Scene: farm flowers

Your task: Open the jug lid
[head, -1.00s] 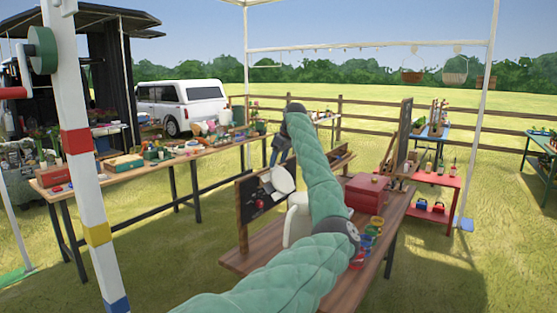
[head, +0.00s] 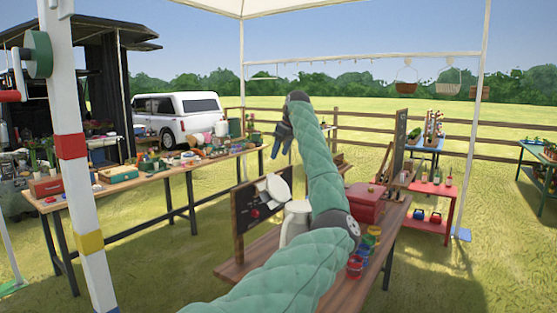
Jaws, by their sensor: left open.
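A white jug (head: 294,225) stands on the wooden table in front of me, partly hidden behind my left arm. A pale rounded shape (head: 274,187) shows just above and left of it, against a dark board; I cannot tell whether it is the jug's lid. My left gripper (head: 277,151) hangs from the raised wrist, pointing down. It is open and empty, above the pale shape and apart from it. My right gripper is not in view.
The wooden table (head: 232,270) also holds a dark board (head: 243,213), a red box (head: 365,203) and several coloured small pots (head: 363,256) on the right. A striped post (head: 78,190) stands at the near left. A long table (head: 119,184) stands behind.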

